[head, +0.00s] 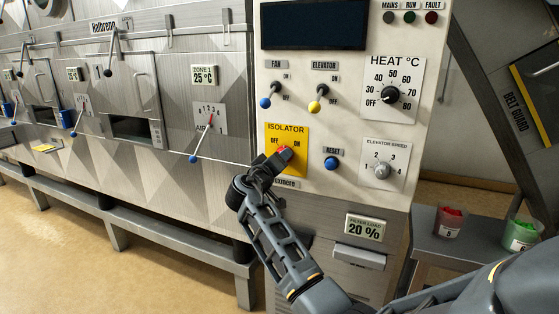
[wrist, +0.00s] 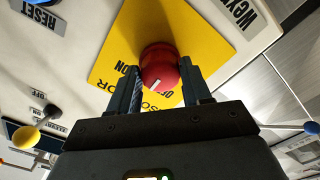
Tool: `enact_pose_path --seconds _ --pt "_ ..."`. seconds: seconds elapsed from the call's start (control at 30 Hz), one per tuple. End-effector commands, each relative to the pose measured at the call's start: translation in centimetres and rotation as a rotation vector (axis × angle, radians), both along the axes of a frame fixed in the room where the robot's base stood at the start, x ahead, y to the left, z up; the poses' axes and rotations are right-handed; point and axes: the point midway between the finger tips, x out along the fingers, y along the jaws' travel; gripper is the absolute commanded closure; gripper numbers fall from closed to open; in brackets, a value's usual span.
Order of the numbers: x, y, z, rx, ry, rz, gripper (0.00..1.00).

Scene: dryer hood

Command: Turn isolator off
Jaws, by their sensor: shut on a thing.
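The isolator is a red rotary knob (head: 285,153) on a yellow plate (head: 302,133) low on the white control panel. Its plate is marked OFF at left and ON at right. My gripper (head: 276,163) reaches it from below and is shut on the knob. In the wrist view the red knob (wrist: 160,68) sits between the two fingers of my gripper (wrist: 163,80), one on each side. A small white mark shows on the knob's face near the OFF lettering, but its exact setting is hard to tell. The fingers partly cover the plate's lettering.
A blue reset button (head: 331,163) is just right of the isolator. The elevator speed dial (head: 382,170), heat dial (head: 390,95), fan switch (head: 271,96) and elevator switch (head: 320,98) are nearby. A metal drawer handle (head: 360,257) lies below. Cups stand at far right.

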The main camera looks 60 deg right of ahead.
Motion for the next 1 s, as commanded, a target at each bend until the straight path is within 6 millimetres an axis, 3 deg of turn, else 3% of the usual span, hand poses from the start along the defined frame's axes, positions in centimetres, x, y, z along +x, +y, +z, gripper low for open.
enact_pose_path --seconds 0.6,1.0 --pt "0.13 0.15 0.26 -0.043 0.55 0.006 0.82" --pt "0.08 0.13 0.14 -0.058 0.739 0.005 0.82"
